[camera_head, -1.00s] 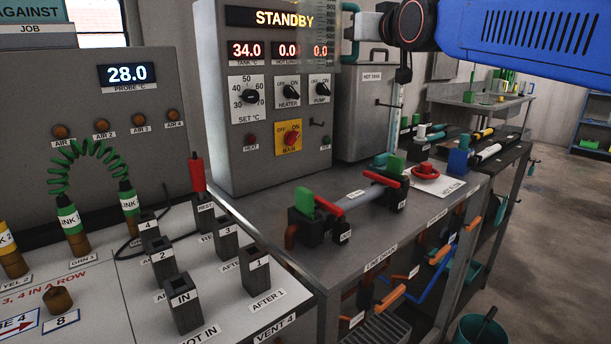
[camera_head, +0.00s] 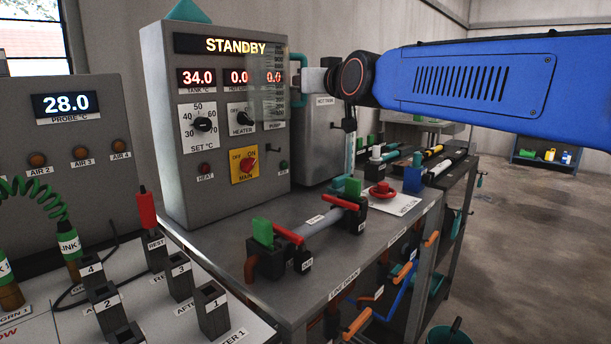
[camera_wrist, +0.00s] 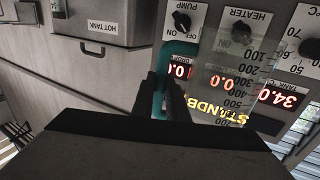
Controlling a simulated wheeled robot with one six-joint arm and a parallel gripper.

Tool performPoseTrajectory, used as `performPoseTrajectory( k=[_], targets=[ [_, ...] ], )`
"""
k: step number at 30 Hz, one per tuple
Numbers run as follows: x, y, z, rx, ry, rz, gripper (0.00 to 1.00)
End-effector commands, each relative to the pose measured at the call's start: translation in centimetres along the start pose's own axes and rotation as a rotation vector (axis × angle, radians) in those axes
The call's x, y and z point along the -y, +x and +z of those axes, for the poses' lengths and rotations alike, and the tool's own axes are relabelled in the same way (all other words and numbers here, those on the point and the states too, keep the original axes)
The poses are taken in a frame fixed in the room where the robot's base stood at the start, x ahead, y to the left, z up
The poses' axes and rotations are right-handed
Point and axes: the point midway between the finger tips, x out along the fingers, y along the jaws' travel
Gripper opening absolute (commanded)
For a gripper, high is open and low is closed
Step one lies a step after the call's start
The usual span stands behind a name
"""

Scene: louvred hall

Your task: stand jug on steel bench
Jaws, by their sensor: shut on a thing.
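The clear jug (camera_head: 266,88) has printed graduations and a teal handle (camera_head: 301,82). It hangs roughly upright in front of the control cabinet, whose display shows through it. My gripper (camera_head: 305,80) is shut on the handle from the right. In the wrist view the dark fingers (camera_wrist: 168,98) are at the teal handle (camera_wrist: 159,80), and the jug's marked wall (camera_wrist: 238,85) is beside them. A grey steel-looking bench (camera_head: 421,122) stands at the back, largely hidden by my blue arm. A nearer grey bench (camera_head: 290,292) carries valves; I cannot tell which bench is the task's.
The control cabinet (camera_head: 225,170) and hot tank (camera_head: 322,140) stand close behind the jug. Red-handled valves and pipe (camera_head: 322,220) occupy the near bench. A labelled panel with upright black holders (camera_head: 213,310) is front left. Open floor (camera_head: 520,230) lies right; a blue shelf (camera_head: 540,155) stands behind.

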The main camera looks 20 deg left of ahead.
Motion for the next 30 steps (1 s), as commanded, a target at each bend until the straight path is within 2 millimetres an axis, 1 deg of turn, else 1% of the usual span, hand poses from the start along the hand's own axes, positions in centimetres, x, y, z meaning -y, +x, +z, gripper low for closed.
performPoseTrajectory(
  k=[11,20,26,30],
  targets=[
    [-0.1,0.0,0.9,-0.002,0.001,0.004,0.00],
    [-0.2,0.0,2.5,0.000,-0.001,0.009,0.00],
    [-0.1,0.0,4.0,0.001,-0.001,0.007,0.00],
    [-0.1,0.0,6.6,0.003,-0.001,0.008,0.00]
  ],
)
